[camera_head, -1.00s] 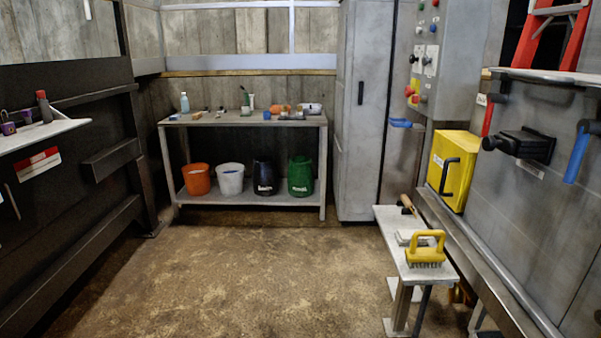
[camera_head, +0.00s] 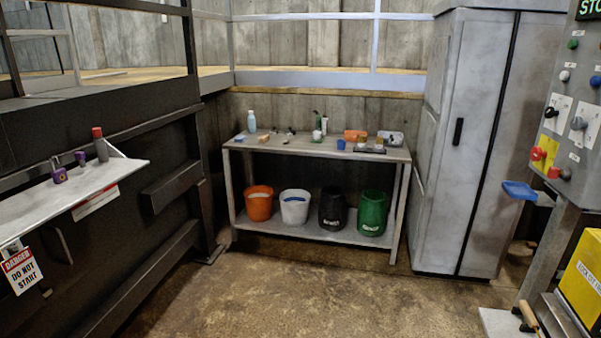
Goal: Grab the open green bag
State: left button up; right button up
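A green bag (camera_head: 372,213), open at the top and with white lettering on its front, stands upright on the lower shelf of the workbench (camera_head: 318,148). It is the rightmost item in a row on that shelf. A black bag or bucket (camera_head: 332,209) stands just left of it. Neither of my grippers shows in the head view, so whether they are open or shut is hidden.
A white bucket (camera_head: 294,207) and an orange bucket (camera_head: 259,204) share the shelf. Small items and bottles stand on the bench top. A grey cabinet (camera_head: 468,150) stands right of the bench. Brown floor (camera_head: 290,295) in front is clear. A wall shelf (camera_head: 70,190) juts out at left.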

aim_at(371, 214)
jog(key=i, duration=2.5)
jog(key=j+u, duration=0.05)
jog(key=j, duration=0.05)
